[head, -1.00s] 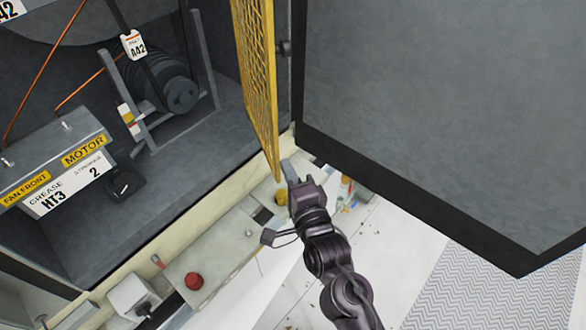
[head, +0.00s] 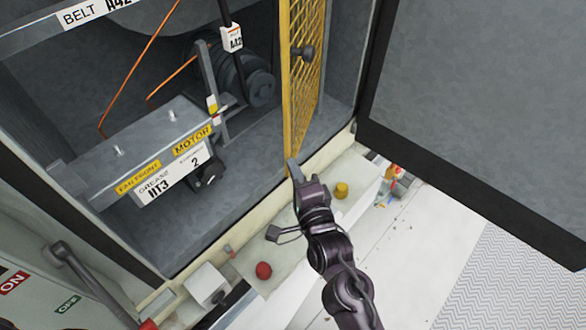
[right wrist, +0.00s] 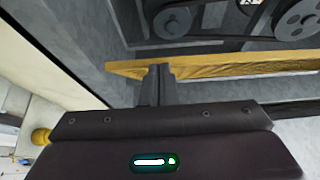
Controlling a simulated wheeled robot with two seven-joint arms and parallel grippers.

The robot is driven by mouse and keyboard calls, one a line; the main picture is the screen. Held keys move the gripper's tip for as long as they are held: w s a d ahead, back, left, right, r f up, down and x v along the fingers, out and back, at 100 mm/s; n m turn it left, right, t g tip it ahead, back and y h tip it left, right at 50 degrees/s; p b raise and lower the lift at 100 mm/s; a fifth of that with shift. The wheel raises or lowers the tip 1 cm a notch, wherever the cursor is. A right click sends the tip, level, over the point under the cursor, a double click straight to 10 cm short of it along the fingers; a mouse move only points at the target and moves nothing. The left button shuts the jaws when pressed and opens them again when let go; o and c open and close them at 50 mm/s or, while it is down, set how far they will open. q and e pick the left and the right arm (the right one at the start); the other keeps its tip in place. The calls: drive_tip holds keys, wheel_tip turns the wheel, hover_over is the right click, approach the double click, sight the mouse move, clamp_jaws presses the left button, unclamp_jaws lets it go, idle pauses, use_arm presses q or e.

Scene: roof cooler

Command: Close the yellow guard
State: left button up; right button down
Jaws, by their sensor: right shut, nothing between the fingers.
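The yellow mesh guard (head: 302,85) stands swung out, edge-on, at the right side of the cabinet opening in the head view. A dark knob sits on its face. My right gripper (head: 294,170) is shut and empty, with its fingertips at the guard's lower free corner. In the right wrist view the fingers (right wrist: 160,85) reach the yellow guard edge (right wrist: 220,69) and appear to touch it; the pulleys show beyond. My left gripper is not in view.
A big grey door (head: 490,110) stands open at the right. The cabinet holds a motor bracket (head: 150,150) and pulley (head: 258,85). A ledge below carries a red knob (head: 264,270) and a yellow knob (head: 341,190). The opening left of the guard is clear.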

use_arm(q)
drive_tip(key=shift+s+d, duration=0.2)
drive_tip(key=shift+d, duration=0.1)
